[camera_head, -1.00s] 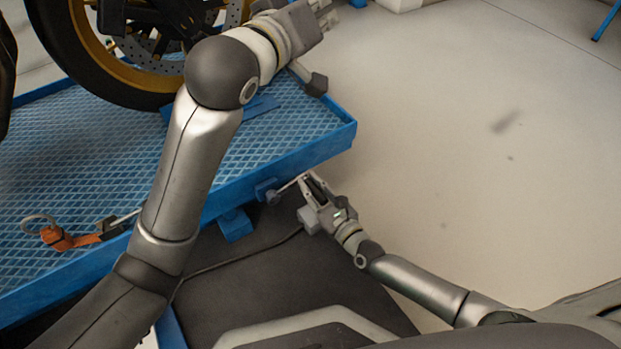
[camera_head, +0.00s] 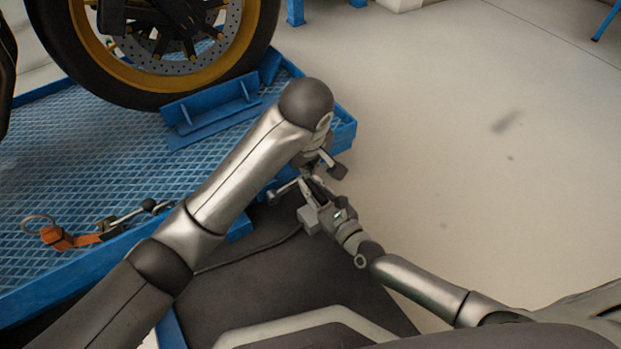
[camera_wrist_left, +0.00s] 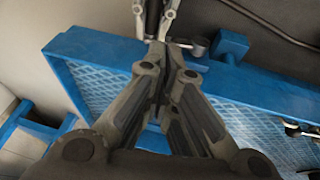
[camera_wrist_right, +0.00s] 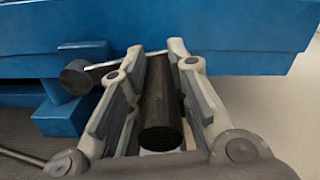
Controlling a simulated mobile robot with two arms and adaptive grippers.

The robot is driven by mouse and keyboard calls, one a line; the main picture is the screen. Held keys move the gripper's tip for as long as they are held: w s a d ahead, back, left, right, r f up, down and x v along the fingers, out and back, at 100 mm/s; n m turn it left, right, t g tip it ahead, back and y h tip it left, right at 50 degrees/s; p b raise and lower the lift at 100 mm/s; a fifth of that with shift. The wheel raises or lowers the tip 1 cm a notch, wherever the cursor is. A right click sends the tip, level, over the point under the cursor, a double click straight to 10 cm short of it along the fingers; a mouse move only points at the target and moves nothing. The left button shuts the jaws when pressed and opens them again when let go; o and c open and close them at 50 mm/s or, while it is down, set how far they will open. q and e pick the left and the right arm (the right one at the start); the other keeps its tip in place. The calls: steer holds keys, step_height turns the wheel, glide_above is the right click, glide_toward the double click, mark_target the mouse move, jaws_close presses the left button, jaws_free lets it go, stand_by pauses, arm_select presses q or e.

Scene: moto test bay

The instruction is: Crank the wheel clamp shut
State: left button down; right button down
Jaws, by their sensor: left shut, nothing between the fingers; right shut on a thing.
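The wheel clamp's blue plates (camera_head: 215,105) sit on the platform by the motorcycle's front wheel (camera_head: 170,60); a gap to the tyre cannot be judged. The crank (camera_head: 287,187) is at the platform's near edge. My right gripper (camera_wrist_right: 157,55) is shut on the crank's black cylindrical grip (camera_wrist_right: 160,108), and the silver crank arm (camera_wrist_right: 112,65) runs left to its dark hub (camera_wrist_right: 76,78). My left gripper (camera_wrist_left: 167,70) is shut and empty above the platform edge, close to my right gripper (camera_wrist_left: 155,18).
The blue platform (camera_head: 110,160) has a raised rim. An orange strap piece with a ring (camera_head: 70,238) lies on its left part. My left arm crosses over the platform. The pale floor (camera_head: 460,150) to the right is clear.

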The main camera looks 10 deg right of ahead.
arm_select(q)
glide_toward(313, 186)
steer(key=x, duration=0.3)
steer(key=a+x, duration=0.1)
steer(key=x, duration=0.1)
steer(key=shift+w, duration=0.25)
arm_select(e)
steer(key=shift+d+f, duration=0.2)
steer(key=shift+f, duration=0.15)
arm_select(q)
steer(key=shift+w+d+f, duration=0.1)
steer(key=shift+d+f, duration=0.1)
steer(key=shift+f, duration=0.25)
steer(key=shift+f, duration=0.1)
